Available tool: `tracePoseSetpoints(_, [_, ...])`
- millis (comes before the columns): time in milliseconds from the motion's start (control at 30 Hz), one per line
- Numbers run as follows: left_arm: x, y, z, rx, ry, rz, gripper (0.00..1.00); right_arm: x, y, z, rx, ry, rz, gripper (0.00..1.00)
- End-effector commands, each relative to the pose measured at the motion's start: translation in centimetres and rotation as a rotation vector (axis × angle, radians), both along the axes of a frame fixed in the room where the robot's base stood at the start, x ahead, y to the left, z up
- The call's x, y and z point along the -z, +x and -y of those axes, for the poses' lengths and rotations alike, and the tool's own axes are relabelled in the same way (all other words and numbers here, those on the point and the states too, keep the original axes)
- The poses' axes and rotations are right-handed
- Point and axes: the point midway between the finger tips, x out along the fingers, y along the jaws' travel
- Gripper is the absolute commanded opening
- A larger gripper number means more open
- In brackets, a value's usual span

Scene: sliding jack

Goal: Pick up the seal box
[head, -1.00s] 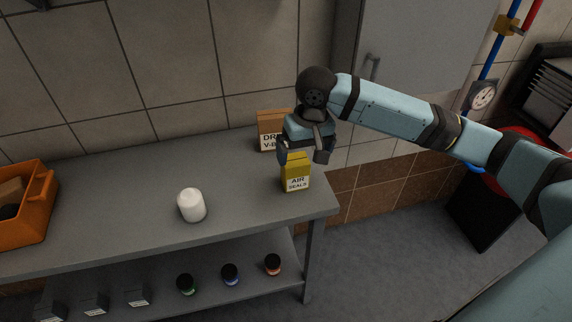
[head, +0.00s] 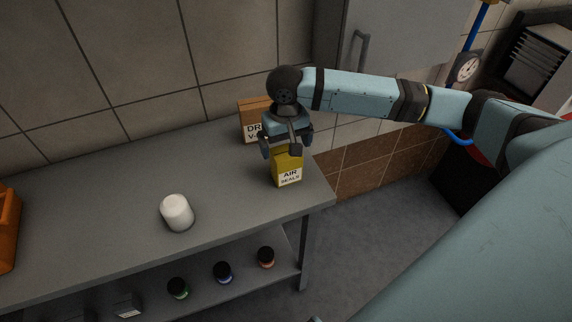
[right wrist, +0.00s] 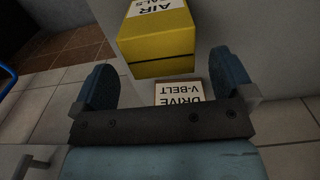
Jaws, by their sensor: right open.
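The seal box (head: 289,176) is yellow with a white "AIR SEALS" label. It stands upright on the grey workbench (head: 120,190), close to its right end. My right gripper (head: 281,150) is open at the top of the box and partly hides it in the head view. In the right wrist view the seal box (right wrist: 157,55) appears just beyond and between the spread fingers (right wrist: 164,82), with a gap on each side. The fingers do not hold it. My left gripper is not in view.
A brown drive V-belt box (head: 250,120) stands behind the seal box, near the wall. A white rounded container (head: 177,212) is to the left. An orange bin (head: 8,225) sits at the left edge. Several small jars (head: 223,271) stand on the lower shelf. Bench between is clear.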

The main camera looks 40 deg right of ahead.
Motion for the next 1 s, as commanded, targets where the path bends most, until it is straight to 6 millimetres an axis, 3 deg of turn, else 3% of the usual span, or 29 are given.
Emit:
tracePoseSetpoints(300, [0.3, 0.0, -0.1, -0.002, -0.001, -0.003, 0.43, 4.4, -0.4, -0.1, 0.0, -0.002, -0.001, 1.0])
tracePoseSetpoints(600, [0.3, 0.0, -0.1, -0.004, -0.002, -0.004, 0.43, 5.0, -0.4, -0.1, -0.001, 0.0, 0.0, 1.0])
tracePoseSetpoints(633, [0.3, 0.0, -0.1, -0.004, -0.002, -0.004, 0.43, 5.0, -0.4, -0.1, -0.001, 0.0, 0.0, 0.98])
tracePoseSetpoints(867, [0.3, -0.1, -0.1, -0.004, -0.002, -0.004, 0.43, 5.0, -0.4, -0.1, -0.001, -0.001, 0.0, 0.47])
tracePoseSetpoints(1000, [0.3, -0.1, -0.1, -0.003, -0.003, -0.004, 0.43, 4.9, -0.4, -0.1, -0.001, 0.0, 0.0, 0.47])
